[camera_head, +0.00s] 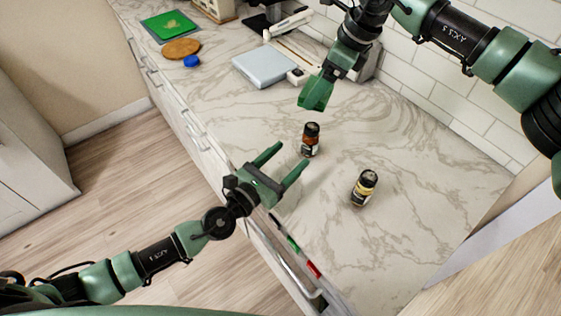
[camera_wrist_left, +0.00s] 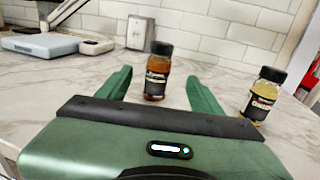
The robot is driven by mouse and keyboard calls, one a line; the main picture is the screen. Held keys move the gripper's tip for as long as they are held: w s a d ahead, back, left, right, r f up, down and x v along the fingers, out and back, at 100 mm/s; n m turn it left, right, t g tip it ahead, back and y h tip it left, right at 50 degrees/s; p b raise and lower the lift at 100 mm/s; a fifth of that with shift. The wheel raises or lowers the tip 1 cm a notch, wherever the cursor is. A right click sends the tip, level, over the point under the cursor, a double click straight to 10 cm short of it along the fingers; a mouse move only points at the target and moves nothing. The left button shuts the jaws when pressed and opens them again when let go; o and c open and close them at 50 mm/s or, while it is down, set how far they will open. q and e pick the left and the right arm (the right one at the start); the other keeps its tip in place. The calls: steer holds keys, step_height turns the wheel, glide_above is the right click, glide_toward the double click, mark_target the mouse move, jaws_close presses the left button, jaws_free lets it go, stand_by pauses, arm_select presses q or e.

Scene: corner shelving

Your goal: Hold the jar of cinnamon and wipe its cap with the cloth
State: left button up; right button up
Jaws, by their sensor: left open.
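A jar with red-brown contents and a black cap (camera_head: 310,140) stands upright on the marble counter; its contents suggest cinnamon, but I cannot read its label. My left gripper (camera_head: 292,154) is open and empty, its fingertips pointing at this jar from the near side. In the left wrist view the brown jar (camera_wrist_left: 157,72) shows between the fingers, apparently just beyond the tips. My right gripper (camera_head: 312,96) hangs above the counter behind the jar, seen side-on, so its opening is hidden. I cannot clearly identify a cloth.
A yellow-filled jar (camera_head: 364,188) stands to the right; it also shows in the left wrist view (camera_wrist_left: 263,96). A pale blue flat slab (camera_head: 265,66) lies farther back. A green square (camera_head: 169,25), brown disc (camera_head: 181,48) and blue lid (camera_head: 191,62) lie far left.

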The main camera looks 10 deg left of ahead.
mark_target(306, 140)
arm_select(q)
steer(key=x, duration=1)
steer(key=shift+a, duration=0.15)
jaws_close()
steer(key=shift+c, duration=0.9)
jaws_free()
jaws_close()
